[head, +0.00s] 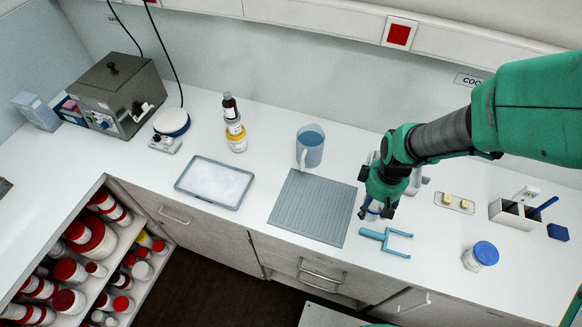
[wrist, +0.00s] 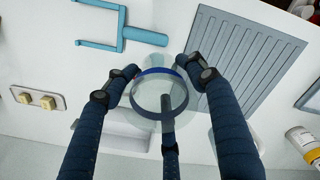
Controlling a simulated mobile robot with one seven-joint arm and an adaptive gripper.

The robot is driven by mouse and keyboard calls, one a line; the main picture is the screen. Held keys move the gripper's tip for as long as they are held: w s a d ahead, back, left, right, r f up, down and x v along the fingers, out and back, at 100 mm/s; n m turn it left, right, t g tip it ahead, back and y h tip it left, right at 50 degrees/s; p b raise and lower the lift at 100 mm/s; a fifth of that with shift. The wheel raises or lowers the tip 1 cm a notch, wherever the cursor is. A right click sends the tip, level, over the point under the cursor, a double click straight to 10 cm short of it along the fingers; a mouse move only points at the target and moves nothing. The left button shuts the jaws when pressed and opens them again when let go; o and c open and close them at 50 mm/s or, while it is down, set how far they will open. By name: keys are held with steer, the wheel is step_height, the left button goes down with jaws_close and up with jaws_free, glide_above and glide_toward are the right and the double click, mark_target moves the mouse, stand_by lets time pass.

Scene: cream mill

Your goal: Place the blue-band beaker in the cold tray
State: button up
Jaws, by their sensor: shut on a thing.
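The blue-band beaker (wrist: 160,76) is a clear glass with a dark blue ring, seen from above in the wrist view. My gripper (wrist: 163,88) has its dark fingers closed around it. In the head view my gripper (head: 374,208) is over the counter just right of the grey ridged mat, and its fingers mostly hide the beaker. A shallow grey-rimmed tray with a white, frosty filling, which looks like the cold tray (head: 244,194), lies left of the mat. A corner of this tray (wrist: 306,93) shows at the wrist view's right edge.
The grey ridged mat (head: 312,208) lies between my gripper and the tray. A blue-tinted jug (head: 310,148) stands behind the mat. A teal forked tool (head: 385,241) lies in front of my gripper. A yellow-banded jar (head: 236,139) with a brown bottle behind stands behind the tray.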

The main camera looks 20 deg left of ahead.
steer(key=s+a+f+n+p, duration=0.15)
steer(key=a+n, duration=0.25)
steer(key=a, duration=1.3)
steer(key=s+a+r+n+p, duration=0.1)
steer(key=s+a+n, duration=0.15)
steer(key=a, duration=1.45)
steer(key=s+a+f+n, duration=0.1)
steer(key=s+a+n, duration=0.2)
steer(key=s+a, duration=0.4)
steer(key=a, duration=0.4)
steer(key=shift+f, duration=0.4)
steer(key=shift+w+a+n, duration=0.15)
steer(key=shift+n, duration=0.1)
steer(key=w+a, duration=0.2)
steer(key=a, duration=0.2)
steer(key=w+a+f, duration=0.1)
steer(key=w+a, duration=0.2)
steer(key=a, duration=0.2)
steer(key=w+a, duration=0.3)
steer(key=a, duration=0.1)
steer(key=shift+w+a+f+p, duration=0.1)
steer(key=shift+a+f+p, duration=0.15)
steer(key=shift+p, duration=0.1)
steer(key=shift+f, duration=1.75)
